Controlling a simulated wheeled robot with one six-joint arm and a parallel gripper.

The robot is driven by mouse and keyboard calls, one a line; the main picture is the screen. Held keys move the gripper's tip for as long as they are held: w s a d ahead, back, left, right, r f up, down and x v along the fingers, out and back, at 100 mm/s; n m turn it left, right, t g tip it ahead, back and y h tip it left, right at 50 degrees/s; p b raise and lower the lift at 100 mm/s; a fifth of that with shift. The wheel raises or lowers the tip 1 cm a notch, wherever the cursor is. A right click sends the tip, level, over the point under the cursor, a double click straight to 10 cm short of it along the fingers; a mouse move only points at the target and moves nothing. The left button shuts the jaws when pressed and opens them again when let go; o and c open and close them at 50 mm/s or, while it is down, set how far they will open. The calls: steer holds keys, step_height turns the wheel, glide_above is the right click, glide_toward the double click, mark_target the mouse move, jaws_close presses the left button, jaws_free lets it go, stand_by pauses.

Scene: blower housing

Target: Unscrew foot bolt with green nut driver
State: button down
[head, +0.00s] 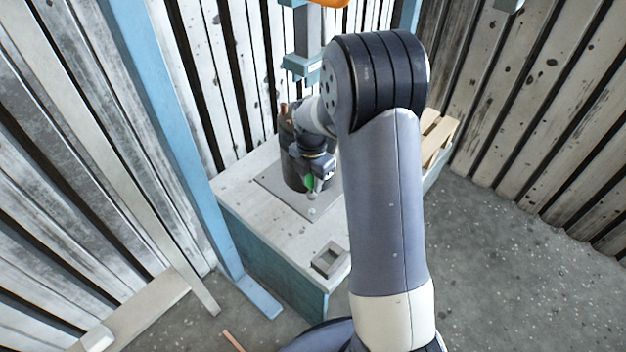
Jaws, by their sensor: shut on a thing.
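My gripper (311,178) is shut on the green nut driver (310,184), low at the front right of the dark blower housing (291,172). Only a small green part of the driver shows between the fingers. The housing is a dark upright cylinder on a flat grey plate (270,184) on the workbench. A small pale round piece (312,210) shows on the plate just below the driver. I cannot tell whether it is the foot bolt, nor whether the driver touches a bolt. My arm hides the right side of the housing and bench.
A small open grey box (328,259) sits at the bench's (240,192) front right corner. A wooden crate (436,140) is at the right, partly behind my arm. A blue post (170,140) stands at the left. An orange object (330,3) hangs above. The floor at right is clear.

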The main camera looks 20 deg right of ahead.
mark_target(312, 193)
steer(key=shift+f+b, duration=1.8)
steer(key=shift+f, duration=0.85)
steer(key=shift+f, duration=0.1)
steer(key=shift+f, duration=0.2)
